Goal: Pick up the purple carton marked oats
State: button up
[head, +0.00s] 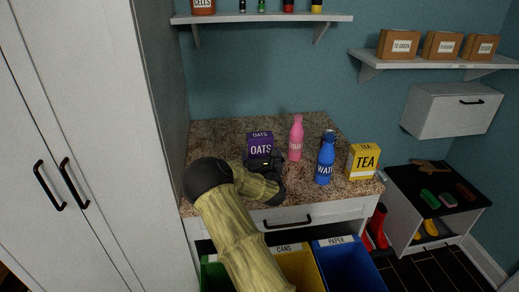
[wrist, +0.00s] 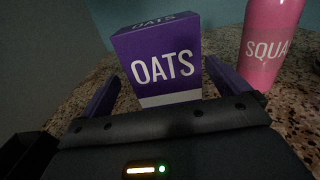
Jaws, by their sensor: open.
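The purple oats carton (head: 260,144) stands upright on the granite counter, left of the pink bottle. In the wrist view the oats carton (wrist: 160,62) stands straight ahead, its white "OATS" label facing me. My gripper (head: 263,165) is at the front of the carton in the head view, partly covering its lower part. In the wrist view my gripper (wrist: 165,90) is open, with one finger to the left and one to the right of the carton's lower part. I cannot tell whether either finger touches it.
A pink bottle (head: 296,138) stands close to the carton's right, also in the wrist view (wrist: 268,45). A blue bottle (head: 326,160), a dark item behind it and a yellow tea box (head: 363,162) stand farther right. A tall white cabinet (head: 85,120) borders the counter (head: 220,132) on the left.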

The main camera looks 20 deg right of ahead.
aim_at(261, 150)
jog(key=shift+s, duration=0.1)
jog(key=shift+w+d+r, duration=0.1)
jog(key=shift+w+d, duration=0.1)
jog(key=shift+w, duration=0.3)
jog(key=w, duration=0.1)
jog(key=w+d+p, duration=0.1)
jog(key=w, duration=0.1)
jog(key=shift+w+p, duration=0.3)
jog(key=shift+w, duration=0.25)
jog(key=c, duration=0.8)
